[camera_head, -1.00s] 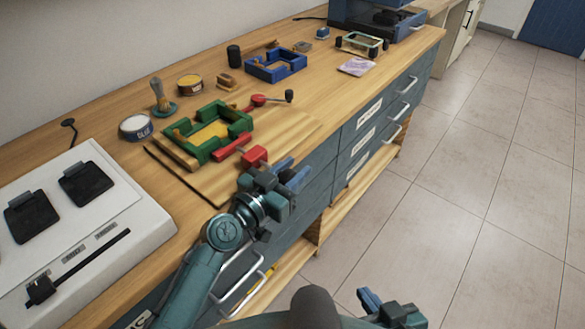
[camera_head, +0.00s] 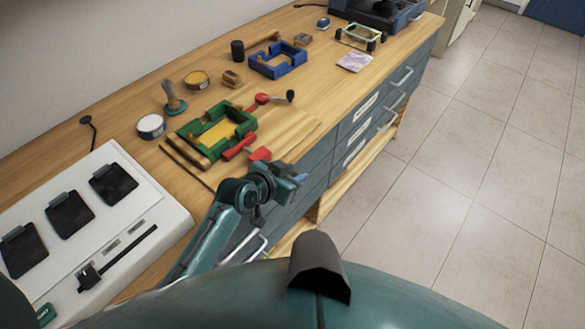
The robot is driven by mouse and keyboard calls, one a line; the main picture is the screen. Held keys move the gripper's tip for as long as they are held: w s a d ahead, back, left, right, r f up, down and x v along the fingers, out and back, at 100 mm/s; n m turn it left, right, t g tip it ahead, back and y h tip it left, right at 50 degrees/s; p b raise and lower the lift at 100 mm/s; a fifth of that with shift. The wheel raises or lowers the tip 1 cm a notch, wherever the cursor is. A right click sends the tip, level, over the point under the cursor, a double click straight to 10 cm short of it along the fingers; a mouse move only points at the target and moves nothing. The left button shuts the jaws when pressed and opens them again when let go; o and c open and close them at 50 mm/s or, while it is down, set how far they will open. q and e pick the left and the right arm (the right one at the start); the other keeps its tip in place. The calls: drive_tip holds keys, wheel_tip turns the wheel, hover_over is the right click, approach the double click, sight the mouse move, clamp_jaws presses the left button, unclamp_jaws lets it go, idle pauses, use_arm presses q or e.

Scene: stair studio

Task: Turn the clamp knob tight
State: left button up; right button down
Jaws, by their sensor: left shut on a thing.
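A green frame clamp (camera_head: 213,137) with a yellow piece inside lies on the bench. A red screw bar (camera_head: 238,148) runs from its near right side to a red knob (camera_head: 260,154) by the bench's front edge. My left gripper (camera_head: 287,173) is at this knob, shut on it, with the arm reaching in from below. The gripper's dark body and blue fingers hide part of the grip. My right gripper is out of view.
A blue frame (camera_head: 277,60), a glue tin (camera_head: 151,126), a yellow tin (camera_head: 197,79) and a red-and-black handle (camera_head: 272,98) are on the bench. A white panel with black pads (camera_head: 90,225) is at left. Drawer handles (camera_head: 403,77) project from the bench front.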

use_arm(q)
drive_tip(key=shift+s+d+f+g, duration=0.25)
drive_tip(key=shift+s+d+g, duration=0.15)
drive_tip(key=shift+g, duration=0.1)
drive_tip(key=o, duration=0.8)
drive_tip(key=shift+w+a+r, duration=0.1)
drive_tip(key=shift+r, duration=0.05)
drive_tip(key=shift+s+a+r, duration=0.3)
drive_tip(key=shift+a, duration=0.05)
drive_tip(key=v, duration=1.2)
drive_tip(key=shift+s+d, duration=0.15)
